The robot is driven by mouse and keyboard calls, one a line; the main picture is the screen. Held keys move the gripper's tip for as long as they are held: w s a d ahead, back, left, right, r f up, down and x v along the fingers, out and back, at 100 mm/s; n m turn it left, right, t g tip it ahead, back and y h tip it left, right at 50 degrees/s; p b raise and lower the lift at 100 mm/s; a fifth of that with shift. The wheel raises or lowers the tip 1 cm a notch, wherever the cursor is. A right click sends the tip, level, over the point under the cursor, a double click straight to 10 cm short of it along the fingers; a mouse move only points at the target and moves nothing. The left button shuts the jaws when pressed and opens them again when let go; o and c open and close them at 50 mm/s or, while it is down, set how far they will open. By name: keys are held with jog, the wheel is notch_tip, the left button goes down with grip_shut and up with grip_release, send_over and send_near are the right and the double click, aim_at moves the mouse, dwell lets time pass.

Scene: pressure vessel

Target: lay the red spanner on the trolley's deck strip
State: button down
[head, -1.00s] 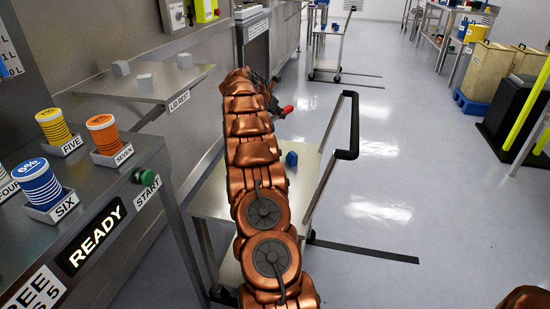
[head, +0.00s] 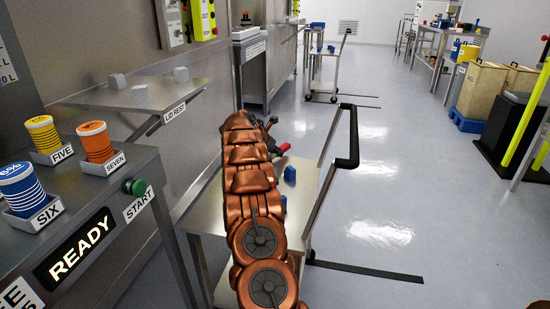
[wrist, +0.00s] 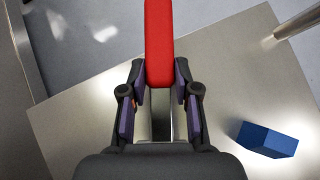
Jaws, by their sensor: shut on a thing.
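My gripper (wrist: 160,82) is shut on the red spanner (wrist: 158,40), which points away from it over the trolley. In the head view the gripper (head: 274,143) is mostly behind my arm, and the spanner's red end (head: 284,147) shows at its right. The trolley (head: 213,205) has a bare metal deck, seen also in the wrist view (wrist: 225,75). The spanner appears above the deck near its far end; I cannot tell the exact height. I cannot make out a separate deck strip.
A blue block (head: 290,174) lies on the deck, also seen in the wrist view (wrist: 267,139). The trolley's black handle (head: 350,150) rises at the right. A lid rest shelf (head: 120,98) and a bench with cups (head: 97,142) stand left.

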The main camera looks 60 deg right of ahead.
jog(key=shift+f, duration=0.75)
jog(key=shift+f, duration=0.1)
jog(key=c, duration=0.8)
grip_release()
jog(key=shift+c, duration=0.2)
jog(key=p+v, duration=0.1)
jog(key=v, duration=1.1)
jog(key=shift+p, duration=0.3)
jog(key=shift+a, duration=0.1)
